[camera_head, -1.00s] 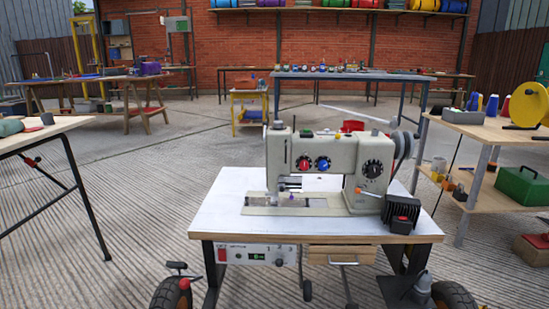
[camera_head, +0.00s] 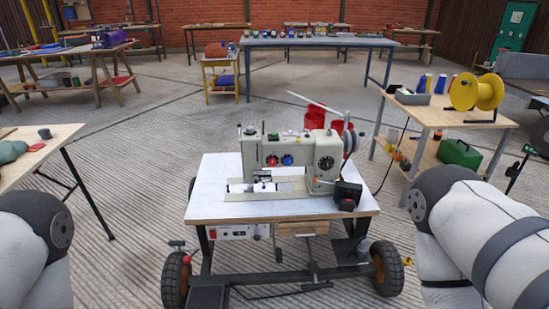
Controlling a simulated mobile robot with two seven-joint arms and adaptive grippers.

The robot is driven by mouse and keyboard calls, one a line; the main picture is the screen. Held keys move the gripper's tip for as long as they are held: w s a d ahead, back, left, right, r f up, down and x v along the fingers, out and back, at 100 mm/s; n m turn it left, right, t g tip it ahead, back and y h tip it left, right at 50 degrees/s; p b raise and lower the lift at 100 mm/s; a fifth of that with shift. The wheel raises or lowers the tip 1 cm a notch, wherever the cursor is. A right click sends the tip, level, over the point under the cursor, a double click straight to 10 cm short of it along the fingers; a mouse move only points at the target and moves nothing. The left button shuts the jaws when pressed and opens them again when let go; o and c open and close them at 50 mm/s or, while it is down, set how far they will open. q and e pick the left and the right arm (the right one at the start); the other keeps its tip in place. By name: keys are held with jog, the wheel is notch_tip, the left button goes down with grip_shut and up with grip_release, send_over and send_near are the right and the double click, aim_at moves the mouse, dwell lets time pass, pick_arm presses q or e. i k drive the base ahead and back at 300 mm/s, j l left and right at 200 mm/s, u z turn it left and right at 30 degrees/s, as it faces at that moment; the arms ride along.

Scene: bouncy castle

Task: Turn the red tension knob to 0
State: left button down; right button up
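The red tension knob (camera_head: 272,160) is a small round dial on the front of the cream sewing machine (camera_head: 252,152). A blue knob (camera_head: 287,160) sits just to its right, and a larger black dial (camera_head: 326,163) is farther right. The knob's markings are too small to read. The machine stands on a white-topped wheeled table (camera_head: 215,192). My two arms show at the lower left and lower right edges, well apart from the machine. Neither gripper is in the frame.
A wooden bench with a yellow spool (camera_head: 477,92) and a green toolbox (camera_head: 460,154) stands at right. Another table (camera_head: 55,137) stands at left. Red containers (camera_head: 315,116) show behind the machine. Concrete floor lies open around the wheeled table.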

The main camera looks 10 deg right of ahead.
aim_at(272, 161)
jog(key=i+l, duration=1.3)
jog(key=i, duration=0.1)
